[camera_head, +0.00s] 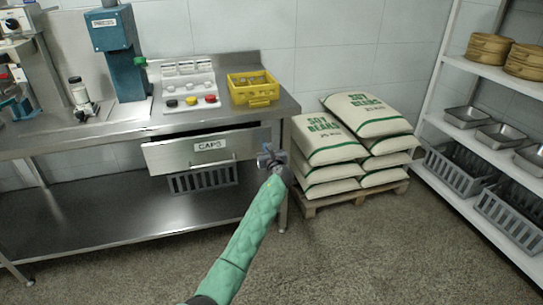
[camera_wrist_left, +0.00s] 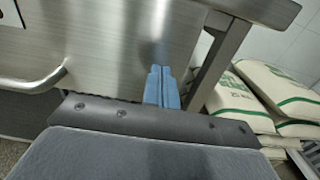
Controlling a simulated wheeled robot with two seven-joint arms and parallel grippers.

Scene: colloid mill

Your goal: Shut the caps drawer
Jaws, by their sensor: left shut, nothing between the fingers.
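The caps drawer (camera_head: 181,153) has a steel front with a white CAPS label and hangs under the steel table. In the head view it stands out a little from the table. My left gripper (camera_head: 268,156) is shut and empty at the right end of the drawer front. In the left wrist view its blue fingers (camera_wrist_left: 161,85) point at the steel drawer front (camera_wrist_left: 110,40); I cannot tell whether they touch it. The drawer's bar handle (camera_wrist_left: 35,82) shows to the left of the fingers. My right gripper is not in view.
A table leg (camera_wrist_left: 215,60) stands just right of the fingers. A yellow crate (camera_head: 252,88) sits on the table above the drawer. Soy bean sacks (camera_head: 325,140) are stacked on a pallet to the right. A grey basket (camera_head: 203,180) is below the drawer.

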